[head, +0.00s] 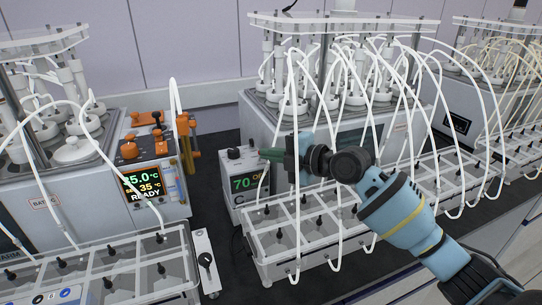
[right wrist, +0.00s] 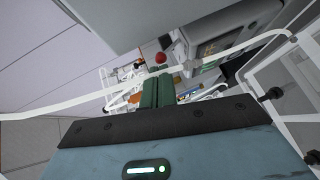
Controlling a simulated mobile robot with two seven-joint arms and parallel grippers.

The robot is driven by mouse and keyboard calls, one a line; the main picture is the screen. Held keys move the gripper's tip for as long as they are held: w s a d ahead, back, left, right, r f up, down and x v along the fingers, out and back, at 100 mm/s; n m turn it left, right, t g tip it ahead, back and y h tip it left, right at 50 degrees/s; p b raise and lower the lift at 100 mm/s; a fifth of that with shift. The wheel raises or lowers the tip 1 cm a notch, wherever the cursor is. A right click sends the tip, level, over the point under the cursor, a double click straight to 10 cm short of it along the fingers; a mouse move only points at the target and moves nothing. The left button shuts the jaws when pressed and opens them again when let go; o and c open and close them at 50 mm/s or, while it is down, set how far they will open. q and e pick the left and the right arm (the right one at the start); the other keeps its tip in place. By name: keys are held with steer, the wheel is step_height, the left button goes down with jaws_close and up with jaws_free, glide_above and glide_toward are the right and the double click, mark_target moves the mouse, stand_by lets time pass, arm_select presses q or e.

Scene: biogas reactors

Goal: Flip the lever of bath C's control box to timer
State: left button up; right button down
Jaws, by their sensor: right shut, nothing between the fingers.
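Bath C's control box (head: 238,199) is a small light-grey box with a green "70" readout and a letter C. It stands at the left front corner of bath C (head: 262,125). A small dark knob or lever (head: 233,153) shows on its upper part; its setting is too small to tell. My right gripper (head: 264,155) comes in from the right with its green fingers shut and empty. In the head view its fingertips are just right of that dark part; I cannot tell whether they touch. The right wrist view shows the shut fingers (right wrist: 157,91). My left gripper is not in view.
White tubes (head: 335,215) hang around my right arm, and one (right wrist: 90,102) crosses over the fingers in the wrist view. A clear-lidded rack (head: 300,262) stands in front. An orange-fitted controller (head: 140,150) and a white panel with a black knob (head: 206,262) are left.

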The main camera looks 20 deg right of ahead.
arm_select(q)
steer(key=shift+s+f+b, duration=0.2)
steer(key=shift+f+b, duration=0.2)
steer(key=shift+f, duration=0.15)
arm_select(e)
steer(key=shift+w+r, duration=0.25)
steer(key=shift+w, duration=0.1)
steer(key=shift+w+r+m+g+h, duration=0.3)
steer(key=shift+w+r+m+g, duration=0.15)
steer(key=shift+w+r, duration=0.25)
steer(key=shift+w+f, duration=0.1)
steer(key=shift+w, duration=0.35)
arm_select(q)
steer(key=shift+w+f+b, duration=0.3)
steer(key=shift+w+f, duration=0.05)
arm_select(e)
steer(key=shift+w+g, duration=0.25)
steer(key=shift+w, duration=0.15)
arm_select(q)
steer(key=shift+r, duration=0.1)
arm_select(e)
steer(key=shift+r, duration=0.3)
steer(key=shift+r+p, duration=0.3)
steer(key=shift+r, duration=0.4)
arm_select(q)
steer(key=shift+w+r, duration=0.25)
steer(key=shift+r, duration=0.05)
